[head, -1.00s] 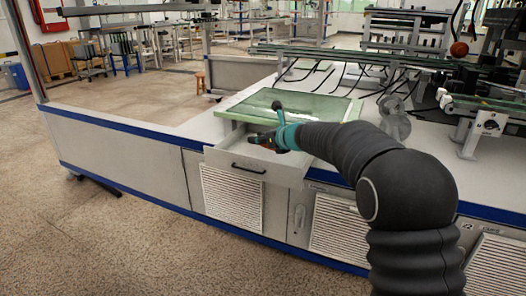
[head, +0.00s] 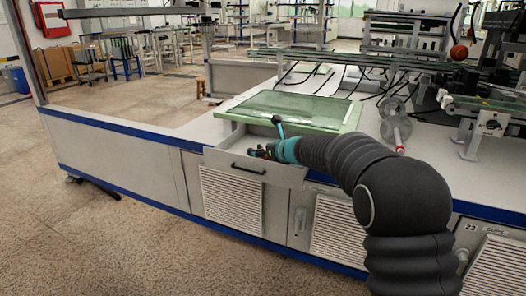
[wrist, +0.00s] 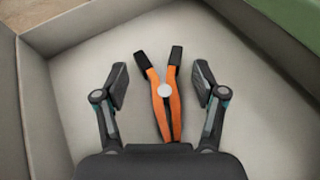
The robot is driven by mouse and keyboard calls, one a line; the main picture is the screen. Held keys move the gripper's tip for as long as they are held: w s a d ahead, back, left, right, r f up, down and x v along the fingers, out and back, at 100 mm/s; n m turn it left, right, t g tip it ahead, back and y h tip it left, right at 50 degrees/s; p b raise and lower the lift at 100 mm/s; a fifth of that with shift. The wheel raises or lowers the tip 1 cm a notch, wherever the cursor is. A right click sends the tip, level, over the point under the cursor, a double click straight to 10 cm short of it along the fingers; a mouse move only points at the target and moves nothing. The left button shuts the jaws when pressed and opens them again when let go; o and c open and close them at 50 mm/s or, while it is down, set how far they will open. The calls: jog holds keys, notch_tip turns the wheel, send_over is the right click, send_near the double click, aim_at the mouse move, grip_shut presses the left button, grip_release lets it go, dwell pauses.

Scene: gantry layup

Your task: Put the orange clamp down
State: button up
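In the wrist view the orange clamp (wrist: 160,95) with black tips lies in the open drawer (wrist: 245,125), its tips pointing away from my gripper. My gripper (wrist: 160,84) is open, with one finger on each side of the clamp and a visible gap on both sides. The near end of the clamp is partly hidden by the gripper body. In the head view my gripper (head: 262,152) is down at the open drawer (head: 250,177), below the bench top. The clamp is too small to make out clearly there.
A green-edged glass panel (head: 290,110) lies on the bench just behind the drawer. A clear, round object with a red tip (head: 396,125) is on the bench right of my arm.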

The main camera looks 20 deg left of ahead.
jog(key=shift+v, duration=3.8)
jog(key=shift+d+r, duration=0.15)
jog(key=shift+r, duration=0.1)
jog(key=s+d+r+m+t+h, duration=0.1)
jog(key=d+r+m+t+h, duration=0.25)
jog(key=d+m, duration=0.45)
jog(key=s+d+r+m+t+h, duration=0.1)
jog(key=d+r+m+t+h, duration=0.1)
jog(key=d+r+m, duration=0.45)
jog(key=s+d+m+h, duration=0.35)
jog(key=d+m, duration=0.25)
jog(key=d, duration=0.2)
jog(key=s+d+m+h, duration=0.2)
jog(key=s+d+m, duration=0.35)
jog(key=d, duration=0.25)
jog(key=s+d+f+m+g+h, duration=0.25)
jog(key=s+d+f+m, duration=0.25)
jog(key=s+d+m, duration=0.45)
jog(key=s+f+m+g, duration=0.1)
jog(key=s+f+m, duration=0.2)
jog(key=s, duration=0.3)
jog(key=s+a+f+m+g+y, duration=0.1)
jog(key=s+f+m+g, duration=0.1)
jog(key=s, duration=0.5)
jog(key=s+f+m+g+y, duration=0.1)
jog(key=s+f+m, duration=0.3)
jog(key=s+m, duration=0.2)
jog(key=shift+s+a+f+g, duration=0.2)
jog(key=shift+s+a+g, duration=0.1)
jog(key=shift+s+g, duration=0.1)
